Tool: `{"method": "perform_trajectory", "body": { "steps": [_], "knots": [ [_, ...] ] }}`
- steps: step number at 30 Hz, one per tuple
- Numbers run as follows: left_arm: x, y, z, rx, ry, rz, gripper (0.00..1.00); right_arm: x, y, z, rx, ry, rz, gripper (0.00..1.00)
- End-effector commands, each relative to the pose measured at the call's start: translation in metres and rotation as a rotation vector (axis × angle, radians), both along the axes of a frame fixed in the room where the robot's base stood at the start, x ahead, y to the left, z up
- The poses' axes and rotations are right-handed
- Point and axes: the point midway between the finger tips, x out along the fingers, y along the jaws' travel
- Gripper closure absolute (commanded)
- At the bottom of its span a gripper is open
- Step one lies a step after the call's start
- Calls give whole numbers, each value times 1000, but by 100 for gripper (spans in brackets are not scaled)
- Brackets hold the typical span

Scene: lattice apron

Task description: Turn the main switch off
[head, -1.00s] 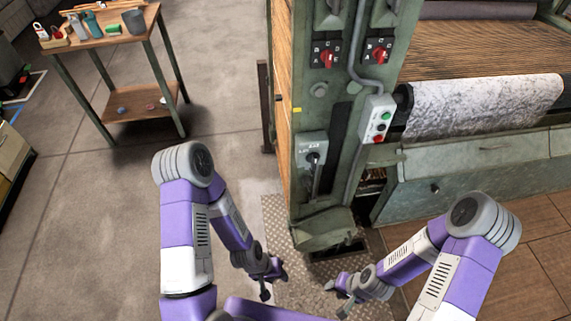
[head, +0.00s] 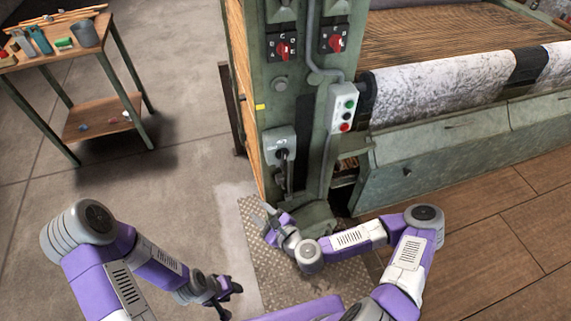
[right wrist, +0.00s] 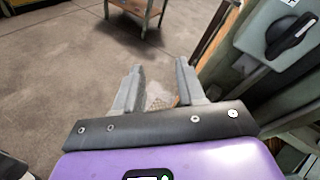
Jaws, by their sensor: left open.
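A grey switch box (head: 279,141) with a dark rotary handle (head: 282,153) is on the green machine post in the head view. The handle points mostly downward; its label is too small to read. In the right wrist view the box (right wrist: 258,32) and its black handle (right wrist: 290,36) are at upper right. My right gripper (head: 268,217) is open and empty, below the box and apart from it; its jaws also show in the right wrist view (right wrist: 160,85). My left gripper (head: 226,298) is open and empty, low over the floor.
Two red rotary knobs (head: 283,50) (head: 335,42) and a push-button box (head: 344,108) are higher on the post. A conduit (head: 327,150) runs beside the switch box. A wooden cart (head: 85,120) stands at left. The floor between is clear.

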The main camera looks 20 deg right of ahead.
Motion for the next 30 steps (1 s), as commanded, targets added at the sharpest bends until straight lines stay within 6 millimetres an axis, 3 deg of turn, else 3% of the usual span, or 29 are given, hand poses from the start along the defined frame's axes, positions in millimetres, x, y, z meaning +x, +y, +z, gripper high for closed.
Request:
{"method": "perform_trajectory", "body": {
  "steps": [1,3,6,9,14,27,30],
  "knots": [
    [0,0,-2,0,0,0,57,14,-26,16,130,-14,-130,61],
    [0,0,-3,0,0,0,57,27,-57,37,275,-43,-268,61],
    [0,0,-4,0,0,0,57,35,-91,55,417,-79,-398,61],
    [0,0,-6,0,0,0,57,38,-109,63,487,-101,-460,61],
    [0,0,-17,0,0,0,57,43,-113,63,503,-108,-473,61],
    [0,0,-69,0,0,0,57,64,-110,61,500,-107,-467,61],
    [0,0,-69,0,0,0,57,84,-109,64,499,-107,-470,61]
  ]
}}
